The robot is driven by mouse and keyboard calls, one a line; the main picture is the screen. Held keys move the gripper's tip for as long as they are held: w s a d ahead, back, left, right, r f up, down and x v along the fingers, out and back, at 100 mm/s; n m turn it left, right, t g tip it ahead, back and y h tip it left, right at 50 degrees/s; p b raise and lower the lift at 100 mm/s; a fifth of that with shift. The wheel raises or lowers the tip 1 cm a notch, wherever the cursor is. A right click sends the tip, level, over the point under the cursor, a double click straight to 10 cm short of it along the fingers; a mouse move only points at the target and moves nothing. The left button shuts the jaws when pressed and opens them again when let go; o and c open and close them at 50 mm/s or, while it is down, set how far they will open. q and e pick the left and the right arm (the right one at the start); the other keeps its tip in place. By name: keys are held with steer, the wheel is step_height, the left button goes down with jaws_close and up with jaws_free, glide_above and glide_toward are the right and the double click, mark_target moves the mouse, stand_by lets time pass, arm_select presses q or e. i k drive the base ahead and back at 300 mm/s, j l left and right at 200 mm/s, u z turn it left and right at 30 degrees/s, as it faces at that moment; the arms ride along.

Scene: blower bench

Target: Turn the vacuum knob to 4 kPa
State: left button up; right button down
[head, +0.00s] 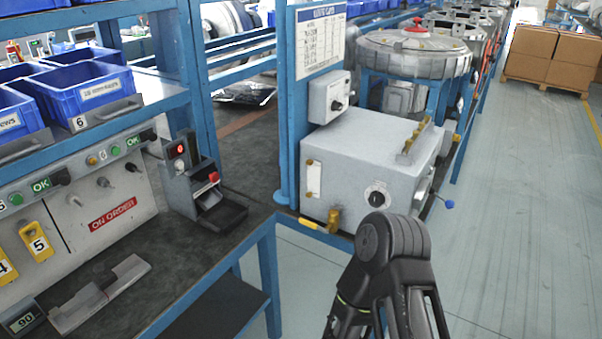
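A round black knob with a pale pointer and a scale ring (376,198) is on the front of a light grey box (345,175) beside the blue post. A smaller grey box (329,97) above it carries another small dark knob (337,105). I cannot read the scale or setting of either, nor tell by label which one is for vacuum. A black jointed part of my arm rises from the bottom edge, in front of the grey box and below the round knob, apart from it in the picture.
A workbench (180,262) with a control panel, blue bins (85,88) and a small device with a red button (195,180) is at left. Brass fittings (333,220) and a blue-tipped lever (449,204) stick out from the grey box.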

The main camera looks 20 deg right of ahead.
mark_target(375, 198)
steer(key=z, duration=1.25)
